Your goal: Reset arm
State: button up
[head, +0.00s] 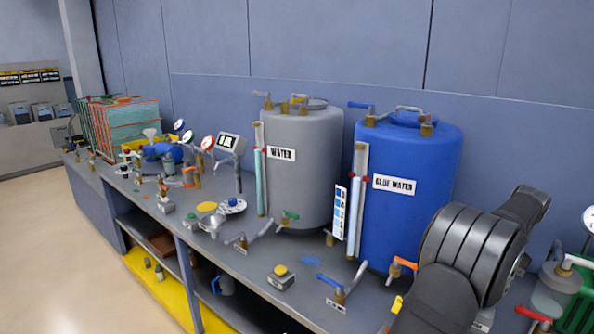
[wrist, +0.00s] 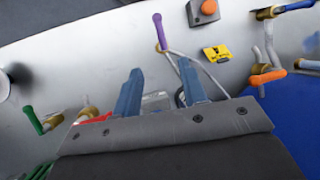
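My gripper (wrist: 161,88) shows in the wrist view with its two blue fingers spread apart. No object is clamped between the fingertips; a small pale object behind the fingers is partly hidden. The fingers point over the grey bench top (wrist: 120,40), towards a valve with a purple lever (wrist: 160,30). In the head view my dark arm covers the bench's right part, and the gripper itself cannot be seen there.
A grey WATER tank (head: 310,185) and a blue BLUE WATER tank (head: 415,205) stand on the bench. An orange-handled valve (wrist: 266,76), a green-handled valve (wrist: 32,120) and a button box (wrist: 205,10) surround the fingers. Several gauges and fittings crowd the left.

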jog(key=x, duration=1.6)
jog(key=shift+f, duration=0.2)
jog(key=v, duration=1.7)
jog(key=x, duration=1.7)
jog(key=shift+s+a+f, duration=0.1)
jog(key=shift+a+f, duration=0.1)
jog(key=shift+d+r+n, duration=0.2)
jog(key=shift+d+n, duration=0.05)
jog(key=shift+n, duration=0.35)
jog(key=shift+s+d+n+g+h, duration=0.1)
jog(key=shift+d+n+g+h, duration=0.2)
jog(key=shift+n, duration=0.35)
jog(key=shift+s+n+g+h, duration=0.1)
jog(key=shift+n+g, duration=0.3)
jog(key=shift+n, duration=0.25)
